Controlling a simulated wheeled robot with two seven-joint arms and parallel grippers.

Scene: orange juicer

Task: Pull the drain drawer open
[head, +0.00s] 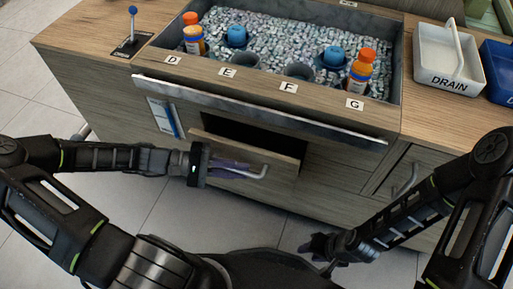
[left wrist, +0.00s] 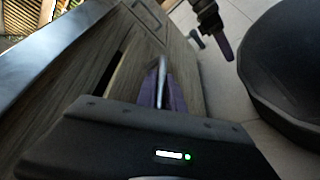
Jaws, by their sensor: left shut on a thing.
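The wooden drawer (head: 270,150) in the counter front stands partly open, with a dark gap above its front panel. My left gripper (head: 232,169) is shut on the drawer's metal bar handle (head: 262,174). In the left wrist view, the handle (left wrist: 162,75) runs between the purple fingers (left wrist: 163,90). The drawer's inside is mostly dark. My right gripper (head: 318,246) hangs low over the floor, away from the drawer; its finger opening is unclear. It also shows in the left wrist view (left wrist: 224,42).
Above the drawer runs a metal rail (head: 250,108). The counter holds an ice bin (head: 300,60) with bottles and blue-topped items. A white tray marked DRAIN (head: 447,78) and a blue tray (head: 498,88) are at right. A cupboard handle (head: 405,180) is right of the drawer.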

